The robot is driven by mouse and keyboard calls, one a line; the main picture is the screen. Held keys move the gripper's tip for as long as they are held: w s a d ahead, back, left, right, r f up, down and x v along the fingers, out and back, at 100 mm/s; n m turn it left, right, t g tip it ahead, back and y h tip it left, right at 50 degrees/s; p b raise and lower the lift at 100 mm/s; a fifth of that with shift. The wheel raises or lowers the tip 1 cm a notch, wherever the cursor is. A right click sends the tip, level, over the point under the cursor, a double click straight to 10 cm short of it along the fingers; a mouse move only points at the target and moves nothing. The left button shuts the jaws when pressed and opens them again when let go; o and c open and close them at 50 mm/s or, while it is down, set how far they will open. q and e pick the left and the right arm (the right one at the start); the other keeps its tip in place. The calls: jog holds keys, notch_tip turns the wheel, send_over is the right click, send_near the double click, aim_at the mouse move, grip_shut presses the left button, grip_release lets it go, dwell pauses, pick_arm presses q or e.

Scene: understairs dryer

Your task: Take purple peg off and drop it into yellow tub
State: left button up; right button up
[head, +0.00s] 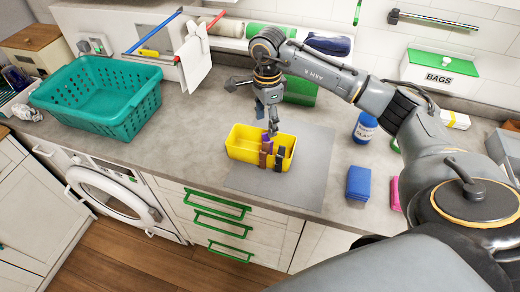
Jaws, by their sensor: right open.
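The yellow tub (238,143) stands on a grey mat on the counter. Several pegs, brown and dark, stand at its front right side (264,158). A small purple peg (267,143) shows at the tub, just below my right gripper (271,130). I cannot tell if it rests inside or on the rim. My right gripper points down over the tub and is open, with the purple peg apart from or barely at its fingertips. My left gripper is not in view.
A teal laundry basket (100,95) stands at the left. A white cloth (195,58) hangs from a small rack behind. A blue bottle (365,127), blue sponges (358,183) and a bags box (437,72) are at the right. The mat's front is clear.

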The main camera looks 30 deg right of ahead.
notch_tip(320, 180, up, 10)
jog(key=shift+r, duration=0.2)
dwell(0.4)
